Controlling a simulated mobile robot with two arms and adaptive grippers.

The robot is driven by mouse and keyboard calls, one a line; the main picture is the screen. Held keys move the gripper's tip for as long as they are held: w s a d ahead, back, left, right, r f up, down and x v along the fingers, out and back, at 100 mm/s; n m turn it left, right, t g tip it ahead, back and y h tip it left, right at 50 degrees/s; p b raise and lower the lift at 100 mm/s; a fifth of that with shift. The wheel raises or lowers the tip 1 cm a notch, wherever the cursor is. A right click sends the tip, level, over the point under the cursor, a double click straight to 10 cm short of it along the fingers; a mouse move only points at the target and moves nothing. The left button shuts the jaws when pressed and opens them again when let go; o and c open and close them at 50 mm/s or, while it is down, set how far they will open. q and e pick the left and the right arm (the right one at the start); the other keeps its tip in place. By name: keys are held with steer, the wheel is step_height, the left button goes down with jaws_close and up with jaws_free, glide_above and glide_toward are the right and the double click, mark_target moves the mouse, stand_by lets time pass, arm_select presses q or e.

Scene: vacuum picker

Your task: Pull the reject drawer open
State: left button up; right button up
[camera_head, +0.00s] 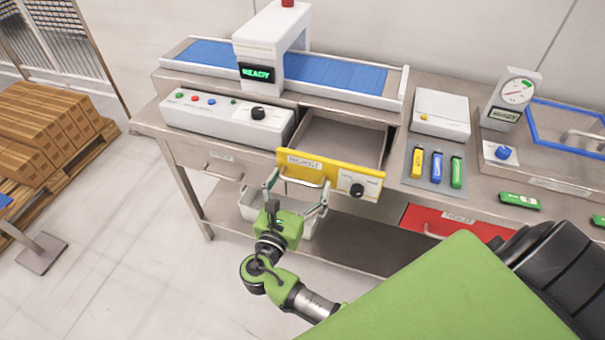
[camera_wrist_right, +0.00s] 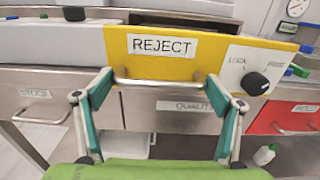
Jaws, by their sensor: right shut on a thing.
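The reject drawer (camera_head: 340,140) has a yellow front with a REJECT label and stands pulled out of the bench, with its grey, seemingly empty inside showing. The yellow front (camera_wrist_right: 180,55) fills the middle of the right wrist view. A metal bar handle (camera_wrist_right: 160,83) runs below the label. My right gripper (camera_head: 298,183) is at this handle, with its fingers wide apart and its tips at the handle's two ends, gripping it. A black knob (camera_head: 357,190) sits on a white plate at the right of the front. My left gripper is not in view.
A white control box (camera_head: 225,122) and a conveyor (camera_head: 335,75) stand on the bench behind the drawer. A red drawer (camera_head: 455,222) is to the right, and a pale bin (camera_head: 250,208) is below. Stacked cartons (camera_head: 50,125) are at the left. The floor in front is clear.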

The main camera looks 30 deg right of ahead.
steer(key=o, duration=1.3)
steer(key=v, duration=1.2)
